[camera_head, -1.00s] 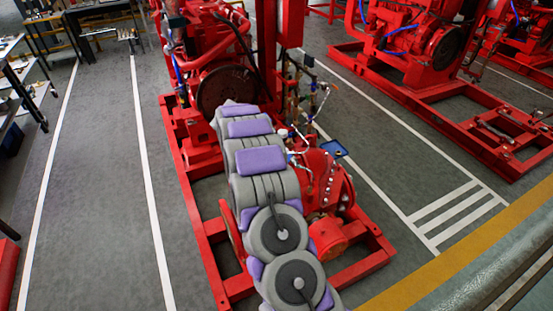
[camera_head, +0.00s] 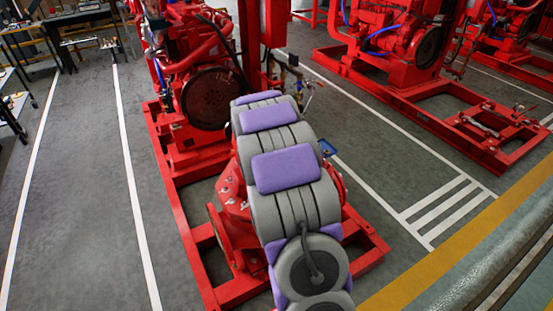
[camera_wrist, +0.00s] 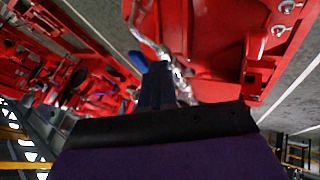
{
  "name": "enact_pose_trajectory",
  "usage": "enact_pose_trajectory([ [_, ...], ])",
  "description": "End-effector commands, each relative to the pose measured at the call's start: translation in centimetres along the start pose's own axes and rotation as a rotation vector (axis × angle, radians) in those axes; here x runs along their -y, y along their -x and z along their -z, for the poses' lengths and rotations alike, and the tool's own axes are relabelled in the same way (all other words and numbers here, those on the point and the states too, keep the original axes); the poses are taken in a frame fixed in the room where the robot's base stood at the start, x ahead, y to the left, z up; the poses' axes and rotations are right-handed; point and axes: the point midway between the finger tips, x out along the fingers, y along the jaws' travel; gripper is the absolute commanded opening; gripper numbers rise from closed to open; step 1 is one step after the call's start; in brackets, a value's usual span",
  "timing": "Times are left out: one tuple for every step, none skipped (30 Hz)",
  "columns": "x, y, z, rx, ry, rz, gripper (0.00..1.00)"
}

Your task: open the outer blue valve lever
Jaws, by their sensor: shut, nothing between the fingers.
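My gripper (camera_wrist: 160,70) shows in the wrist view as a dark, narrow pair of fingers, shut with nothing between them. A small blue piece, which looks like the blue valve lever (camera_wrist: 138,60), lies just left of the fingertips, close to a silver pipe fitting (camera_wrist: 148,38). I cannot tell whether the fingers touch it. The fingers hide part of the fitting behind them.
The red pumpset frame (camera_head: 181,218) surrounds the work area, with a large round flywheel housing (camera_head: 208,98) behind. Thin pipes (camera_head: 292,66) rise beside a red post. Red bolted pump casing (camera_wrist: 225,45) fills the wrist view's upper right. Grey floor is clear on the left.

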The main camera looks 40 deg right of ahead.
Motion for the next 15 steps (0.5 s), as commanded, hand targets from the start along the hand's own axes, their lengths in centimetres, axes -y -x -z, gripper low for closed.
enact_pose_trajectory([
  [-0.37, -0.05, -0.15, -0.006, 0.013, 0.006, 0.00],
  [-0.43, -0.07, -0.13, -0.011, 0.021, 0.011, 0.00],
  [-0.48, -0.09, -0.09, -0.019, 0.032, 0.017, 0.00],
  [-0.52, -0.11, -0.08, -0.023, 0.039, 0.021, 0.00],
  [-0.57, -0.14, -0.08, -0.027, 0.045, 0.025, 0.00],
  [-0.64, -0.17, -0.10, -0.030, 0.052, 0.028, 0.00],
  [-0.69, -0.20, -0.12, -0.032, 0.057, 0.030, 0.00],
  [-0.73, -0.21, -0.13, -0.033, 0.060, 0.031, 0.00],
  [-0.76, -0.23, -0.14, -0.035, 0.063, 0.033, 0.00],
  [-0.78, -0.24, -0.15, -0.036, 0.066, 0.034, 0.00],
  [-0.79, -0.25, -0.15, -0.037, 0.068, 0.035, 0.00],
  [-0.79, -0.26, -0.16, -0.038, 0.070, 0.036, 0.00],
  [-0.79, -0.26, -0.16, -0.038, 0.071, 0.037, 0.00],
  [-0.79, -0.27, -0.17, -0.038, 0.072, 0.037, 0.00],
  [-0.78, -0.27, -0.17, -0.038, 0.072, 0.037, 0.00],
])
